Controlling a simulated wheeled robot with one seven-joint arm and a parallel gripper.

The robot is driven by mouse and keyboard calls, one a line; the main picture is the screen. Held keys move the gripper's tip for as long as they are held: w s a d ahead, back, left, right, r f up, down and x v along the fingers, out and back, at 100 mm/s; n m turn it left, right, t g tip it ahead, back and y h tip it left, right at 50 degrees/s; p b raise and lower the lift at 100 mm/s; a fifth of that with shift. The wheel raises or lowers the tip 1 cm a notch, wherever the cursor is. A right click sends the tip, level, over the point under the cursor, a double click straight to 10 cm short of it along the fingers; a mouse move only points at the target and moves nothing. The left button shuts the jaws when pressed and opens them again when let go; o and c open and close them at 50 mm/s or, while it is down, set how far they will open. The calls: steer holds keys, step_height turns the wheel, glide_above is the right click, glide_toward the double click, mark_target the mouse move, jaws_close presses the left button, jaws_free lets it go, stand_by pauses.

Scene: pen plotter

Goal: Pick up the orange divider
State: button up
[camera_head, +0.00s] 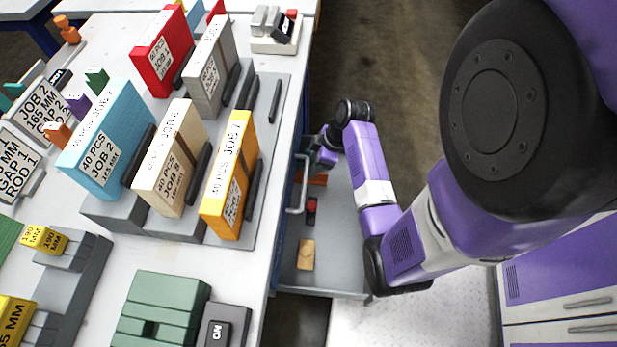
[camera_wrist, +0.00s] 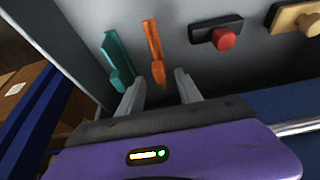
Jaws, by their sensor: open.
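The orange divider (camera_wrist: 153,50) lies in the grey open drawer in the wrist view, a long thin piece. My gripper (camera_wrist: 160,84) is open, its two pale fingers pointing toward the divider. The divider's near end shows between the fingertips. I cannot tell whether the fingers have any depth overlap with it, and nothing is held. In the head view my gripper (camera_head: 322,157) reaches down at the far end of the drawer, and an orange piece (camera_head: 316,180) shows just below it, partly hidden.
A teal divider (camera_wrist: 118,60) lies left of the orange one. A black block with a red knob (camera_wrist: 225,38) and a tan piece (camera_head: 306,254) are also in the drawer (camera_head: 335,270). The drawer handle (camera_head: 300,185) and table edge are close on the left in the head view.

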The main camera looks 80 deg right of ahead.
mark_target(320, 179)
steer(key=shift+b+x, duration=0.35)
steer(key=shift+x, duration=1.45)
steer(key=shift+s, duration=0.1)
jaws_close()
